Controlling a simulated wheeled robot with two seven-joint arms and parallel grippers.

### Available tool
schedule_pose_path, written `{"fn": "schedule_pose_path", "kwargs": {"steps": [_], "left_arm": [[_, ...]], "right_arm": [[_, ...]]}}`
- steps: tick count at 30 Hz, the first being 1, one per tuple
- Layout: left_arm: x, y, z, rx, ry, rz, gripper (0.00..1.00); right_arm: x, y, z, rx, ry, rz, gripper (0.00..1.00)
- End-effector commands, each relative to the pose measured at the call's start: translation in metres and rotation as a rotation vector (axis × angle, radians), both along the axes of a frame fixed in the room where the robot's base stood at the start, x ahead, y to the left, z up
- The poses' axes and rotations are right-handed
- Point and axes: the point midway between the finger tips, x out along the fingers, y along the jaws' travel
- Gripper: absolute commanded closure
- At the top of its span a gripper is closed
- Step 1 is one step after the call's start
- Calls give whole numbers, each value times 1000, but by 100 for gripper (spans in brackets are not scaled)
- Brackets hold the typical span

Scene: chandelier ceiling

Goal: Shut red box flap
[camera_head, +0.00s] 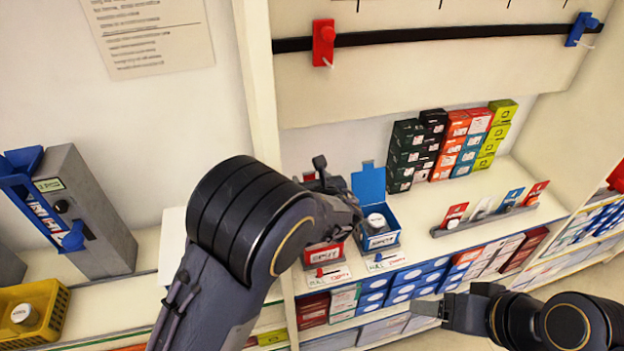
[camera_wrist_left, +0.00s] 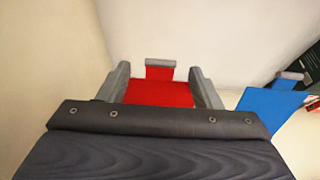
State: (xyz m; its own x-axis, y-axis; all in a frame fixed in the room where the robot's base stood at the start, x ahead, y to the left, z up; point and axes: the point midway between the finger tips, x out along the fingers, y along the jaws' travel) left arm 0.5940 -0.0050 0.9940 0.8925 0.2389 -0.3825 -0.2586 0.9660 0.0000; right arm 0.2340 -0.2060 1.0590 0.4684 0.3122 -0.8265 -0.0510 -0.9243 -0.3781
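The red box (camera_head: 322,254) stands on the shelf in the head view, partly hidden behind my left arm. Its red flap (camera_wrist_left: 158,92) shows in the left wrist view, standing up with a grey-topped tab; only a sliver shows in the head view. My left gripper (camera_head: 335,190) is above the red box. Its fingers (camera_wrist_left: 162,88) are apart, on either side of the red flap in the wrist picture; contact cannot be told. My right gripper (camera_head: 440,312) is low at the right, in front of the shelf, away from the box; its finger gap is unclear.
A blue box (camera_head: 380,240) with its flap (camera_head: 368,184) up stands close right of the red box, holding a round white-topped item. Stacked cartons (camera_head: 450,142) stand behind. A card rack (camera_head: 485,220) is at right. A grey dispenser (camera_head: 90,215) and yellow basket (camera_head: 35,312) are left.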

Motion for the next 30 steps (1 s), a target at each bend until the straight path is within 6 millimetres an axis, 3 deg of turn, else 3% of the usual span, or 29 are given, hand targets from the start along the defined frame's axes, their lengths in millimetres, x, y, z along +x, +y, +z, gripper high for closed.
{"fn": "schedule_pose_path", "kwargs": {"steps": [1, 13, 20, 26, 30], "left_arm": [[0, 0, 0, 0, 0, 0, 49], [0, 0, 0, 0, 0, 0, 100], [-3, -1, -3, 5, -16, 0, 100], [-12, -4, -8, 23, -90, -3, 100], [-23, -7, -11, 46, -177, -3, 100]], "right_arm": [[0, 0, 0, 0, 0, 0, 34], [0, 0, 0, 0, 0, 0, 34], [0, 0, -10, 0, 0, 0, 34], [0, 0, -44, 0, 0, 0, 34], [0, 0, -77, 0, 0, 0, 34]]}}
